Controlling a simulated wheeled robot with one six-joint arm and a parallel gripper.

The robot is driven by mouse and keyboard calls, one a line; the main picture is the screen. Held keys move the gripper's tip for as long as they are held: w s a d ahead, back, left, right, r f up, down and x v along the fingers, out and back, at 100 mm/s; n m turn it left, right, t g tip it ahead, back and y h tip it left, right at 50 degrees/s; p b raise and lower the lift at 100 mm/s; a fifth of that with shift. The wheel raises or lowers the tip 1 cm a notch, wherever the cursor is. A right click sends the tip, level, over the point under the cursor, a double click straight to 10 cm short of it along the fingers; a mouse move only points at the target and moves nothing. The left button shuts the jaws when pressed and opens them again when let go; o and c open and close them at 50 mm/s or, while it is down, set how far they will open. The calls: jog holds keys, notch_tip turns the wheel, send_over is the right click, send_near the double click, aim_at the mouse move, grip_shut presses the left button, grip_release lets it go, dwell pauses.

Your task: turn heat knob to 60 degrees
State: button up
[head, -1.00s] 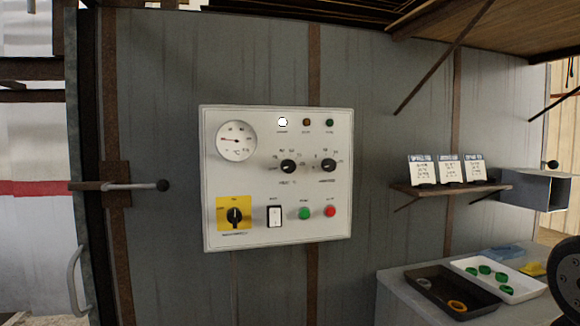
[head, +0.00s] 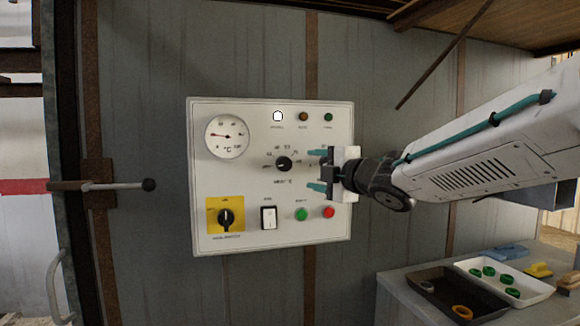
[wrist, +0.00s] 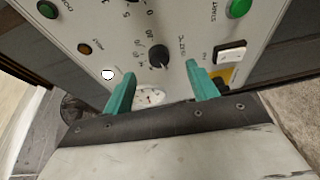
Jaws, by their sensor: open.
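The heat knob (head: 284,163) is a black round knob in the middle of the white control panel (head: 245,245), with a heat label below it and scale numbers around it. It also shows in the wrist view (wrist: 158,57), ahead of and between the fingers. Its exact setting is too small to read. My gripper (head: 317,170) is open and empty, with teal fingers pointing left, just right of the heat knob and apart from it. It covers the second black knob in the head view. The wrist view shows both fingers (wrist: 161,72) spread apart.
A round dial gauge (head: 226,136), yellow rotary switch (head: 225,216), white rocker switch (head: 268,217), green button (head: 302,214) and red button (head: 328,212) surround it. A door handle (head: 118,186) sticks out at left. Trays (head: 455,304) stand on a bench at lower right.

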aim_at(287, 165)
jog(key=shift+n+g+y, duration=0.3)
jog(key=shift+n+y, duration=0.3)
jog(key=x, duration=0.8)
jog(key=shift+a+r, duration=0.2)
jog(key=shift+a, duration=0.35)
jog(key=shift+s, duration=0.1)
jog(key=c, duration=1)
